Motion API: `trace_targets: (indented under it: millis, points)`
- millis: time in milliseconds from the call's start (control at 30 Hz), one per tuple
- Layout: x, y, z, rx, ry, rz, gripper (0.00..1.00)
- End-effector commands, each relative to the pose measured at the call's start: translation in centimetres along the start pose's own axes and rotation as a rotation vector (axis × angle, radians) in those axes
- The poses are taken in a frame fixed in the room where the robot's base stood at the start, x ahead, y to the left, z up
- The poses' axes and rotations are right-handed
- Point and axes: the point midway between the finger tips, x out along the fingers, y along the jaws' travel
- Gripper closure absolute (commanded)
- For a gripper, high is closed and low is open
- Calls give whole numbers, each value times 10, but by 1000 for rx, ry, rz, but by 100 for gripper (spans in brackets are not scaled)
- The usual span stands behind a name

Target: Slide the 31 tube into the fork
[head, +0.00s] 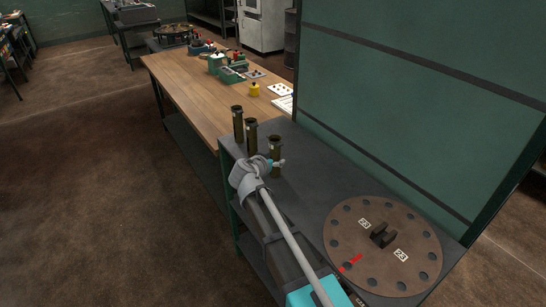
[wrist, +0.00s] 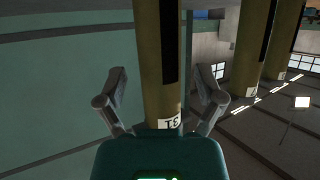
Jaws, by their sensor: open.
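The 31 tube (wrist: 160,60), olive-brown with a dark stripe and a white 31 label, stands between the two fingers of my gripper (wrist: 160,88) in the wrist view. The fingers are spread, with a visible gap on each side. In the head view my gripper (head: 277,163) is at the nearest of three upright tubes (head: 275,143), at the shelf's far end. The fork (head: 383,235) is a dark two-pronged block at the middle of a round brown disc (head: 345,223). The tube's lower part is hidden by my gripper in the head view.
Two other tubes (head: 238,118) (head: 251,130) stand close behind, left of the 31 tube. The disc has a ring of holes, white labels and a red pointer (head: 350,264). A green panel (head: 410,100) rises along the right. The grey shelf top (head: 305,175) between tubes and disc is clear.

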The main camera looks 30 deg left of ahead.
Motion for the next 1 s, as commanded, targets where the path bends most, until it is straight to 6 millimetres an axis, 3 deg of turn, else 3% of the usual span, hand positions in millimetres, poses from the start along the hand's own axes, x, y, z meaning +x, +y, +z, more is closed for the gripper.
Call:
trace_targets:
  millis: [600, 800, 1000]
  points:
    - [-100, -2, 3, -1, 0, -1, 13]
    - [-117, -3, 4, -1, 0, -1, 13]
    - [-121, -4, 5, -1, 0, 1, 13]
